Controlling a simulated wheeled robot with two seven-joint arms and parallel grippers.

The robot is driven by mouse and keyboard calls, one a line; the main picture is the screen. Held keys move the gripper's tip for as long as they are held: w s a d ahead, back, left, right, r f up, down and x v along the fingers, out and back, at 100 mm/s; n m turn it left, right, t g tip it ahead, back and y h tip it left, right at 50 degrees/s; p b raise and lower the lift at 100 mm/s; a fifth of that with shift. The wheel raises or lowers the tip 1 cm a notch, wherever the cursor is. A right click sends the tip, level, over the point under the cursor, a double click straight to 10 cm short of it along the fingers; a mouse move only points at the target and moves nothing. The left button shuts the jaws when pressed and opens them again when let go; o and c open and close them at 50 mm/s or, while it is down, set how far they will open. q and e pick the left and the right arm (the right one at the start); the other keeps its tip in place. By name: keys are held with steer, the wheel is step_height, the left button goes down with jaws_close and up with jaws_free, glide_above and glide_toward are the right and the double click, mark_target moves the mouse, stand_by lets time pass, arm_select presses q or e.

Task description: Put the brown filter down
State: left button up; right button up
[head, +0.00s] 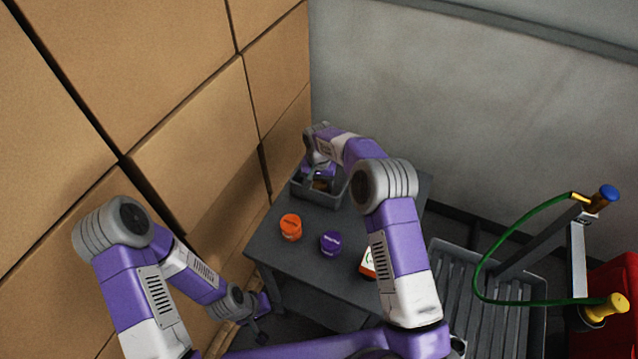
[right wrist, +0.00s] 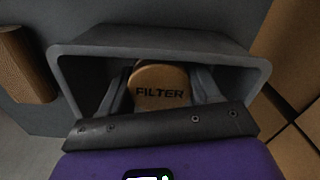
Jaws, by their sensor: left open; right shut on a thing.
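The brown filter (right wrist: 160,86), a round-topped piece marked FILTER, is between the fingers of my right gripper in the right wrist view. My right gripper (head: 320,180) is shut on it and reaches down into a grey bin (right wrist: 258,66). The bin (head: 318,196) stands at the back corner of the dark table (head: 280,250) in the head view. Whether the filter touches the bin floor is hidden. My left gripper (head: 262,306) is open and empty, low beside the table's left end.
An orange-lidded jar (head: 291,227), a purple-lidded jar (head: 331,243) and a white-and-orange container (head: 367,263), partly behind my right arm, stand on the table. Stacked cartons (head: 190,150) line the left. A ribbed grey tray (head: 485,300) and a green hose (head: 505,240) are at right.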

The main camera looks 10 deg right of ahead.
mark_target(319, 181)
steer(key=shift+r, duration=0.1)
steer(key=o, duration=1.2)
step_height(319, 181, up, 12)
steer(key=shift+r+p, duration=0.1)
steer(key=shift+p, duration=0.3)
